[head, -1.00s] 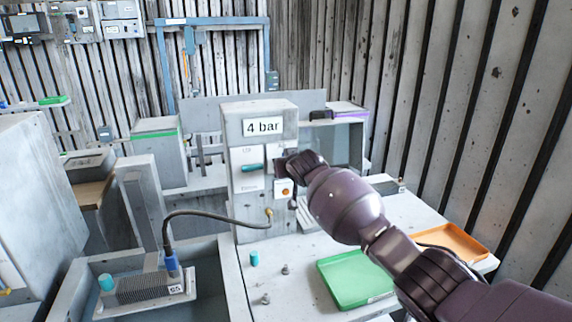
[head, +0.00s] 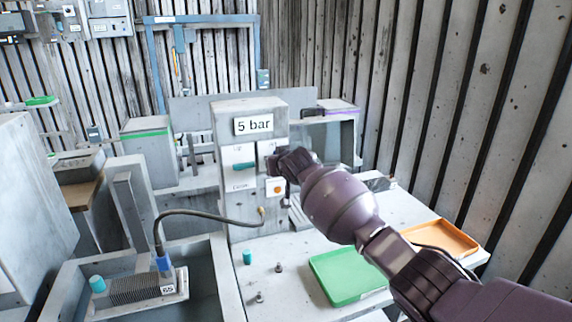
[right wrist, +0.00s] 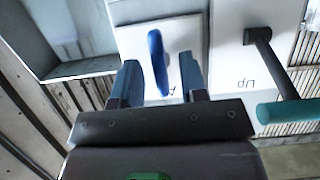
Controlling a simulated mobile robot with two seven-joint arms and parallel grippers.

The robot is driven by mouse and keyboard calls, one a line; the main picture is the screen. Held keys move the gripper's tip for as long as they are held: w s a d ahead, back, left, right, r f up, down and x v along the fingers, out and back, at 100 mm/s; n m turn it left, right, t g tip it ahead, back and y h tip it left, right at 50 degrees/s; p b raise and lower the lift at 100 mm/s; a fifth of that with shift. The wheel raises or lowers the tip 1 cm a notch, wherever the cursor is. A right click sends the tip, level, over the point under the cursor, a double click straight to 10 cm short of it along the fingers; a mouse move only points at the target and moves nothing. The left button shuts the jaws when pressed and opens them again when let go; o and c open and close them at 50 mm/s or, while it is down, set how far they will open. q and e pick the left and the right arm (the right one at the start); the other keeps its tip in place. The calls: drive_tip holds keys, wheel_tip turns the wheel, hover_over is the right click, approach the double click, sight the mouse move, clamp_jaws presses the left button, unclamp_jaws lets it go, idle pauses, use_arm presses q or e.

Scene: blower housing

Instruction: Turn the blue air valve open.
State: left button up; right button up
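The blue air valve (right wrist: 157,62) has a flat handle on a white plate in the right wrist view. My right gripper (right wrist: 160,82) is open, with one finger on each side of the handle. Gaps show between the handle and both fingers. In the head view my right gripper (head: 285,162) is at the front of the grey panel box (head: 226,203) and hides the valve. My left gripper is not in view.
A teal-ended lever (right wrist: 285,111) sticks out beside the valve plate, close to my right gripper. An orange button (head: 276,187) is below. A green tray (head: 346,278) and an orange tray (head: 440,239) lie on the bench. A black hose (head: 205,214) runs to a finned block (head: 140,290).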

drive_tip(key=v, duration=0.9)
drive_tip(key=shift+s+d+r+b, duration=0.15)
drive_tip(key=shift+s+b, duration=0.2)
